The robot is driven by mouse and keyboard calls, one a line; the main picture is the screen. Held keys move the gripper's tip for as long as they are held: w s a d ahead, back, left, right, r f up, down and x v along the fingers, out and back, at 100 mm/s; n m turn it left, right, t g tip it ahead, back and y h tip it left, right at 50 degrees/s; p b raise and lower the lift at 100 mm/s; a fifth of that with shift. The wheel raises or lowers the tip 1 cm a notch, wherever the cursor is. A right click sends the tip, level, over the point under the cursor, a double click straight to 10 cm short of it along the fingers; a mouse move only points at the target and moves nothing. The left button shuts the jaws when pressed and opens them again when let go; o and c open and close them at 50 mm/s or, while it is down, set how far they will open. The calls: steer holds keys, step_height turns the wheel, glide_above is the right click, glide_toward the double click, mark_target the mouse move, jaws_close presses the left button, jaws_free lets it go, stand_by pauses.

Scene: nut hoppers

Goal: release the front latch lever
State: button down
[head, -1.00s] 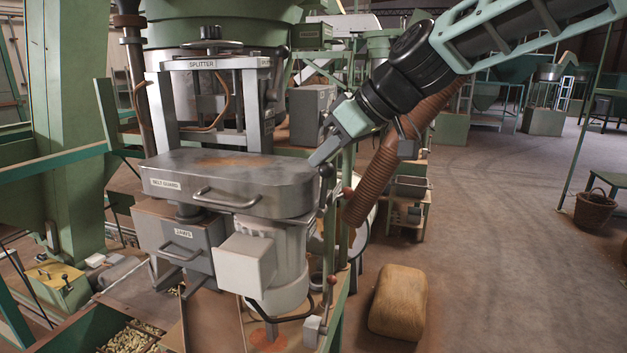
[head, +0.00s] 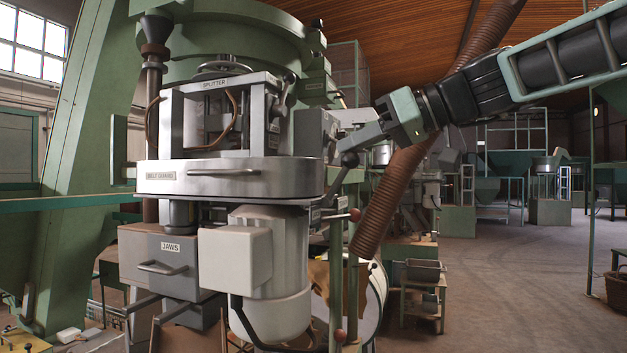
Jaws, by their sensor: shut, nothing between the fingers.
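The splitter machine (head: 228,84) has a grey belt guard (head: 230,178) across its middle, with a bar handle on its front. At the guard's right end a lever with a dark ball knob (head: 349,159) stands up. A lever with a red knob (head: 355,214) sticks out to the right just below it. I cannot tell from any label which is the front latch lever. My gripper (head: 347,143) reaches in from the right, shut and empty, its tip just above the dark knob. Whether it touches the knob is unclear.
A jaws box (head: 160,262) and a white motor (head: 268,275) hang under the guard. A ribbed brown hose (head: 392,190) runs diagonally behind my gripper. Another red knob (head: 340,336) sits low on the right post. Open floor (head: 480,290) lies to the right.

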steer(key=s+d+f+t+y+b, duration=0.1)
steer(key=d+f+t+y+b, duration=0.2)
steer(key=b, duration=2.6)
step_height(320, 180, down, 2)
steer(key=d+y, duration=0.1)
steer(key=y, duration=0.2)
steer(key=shift+s+d+y+b, duration=0.2)
steer(key=shift+s+y+b, duration=0.1)
steer(key=shift+y, duration=0.1)
steer(key=shift+f+b, duration=0.1)
steer(key=shift+b, duration=0.45)
step_height(320, 180, up, 5)
steer(key=p, duration=0.3)
steer(key=b+v, duration=0.2)
steer(key=v, duration=0.8)
steer(key=shift+w+d+f, duration=0.15)
steer(key=shift+w+f, duration=0.2)
steer(key=shift+m, duration=0.3)
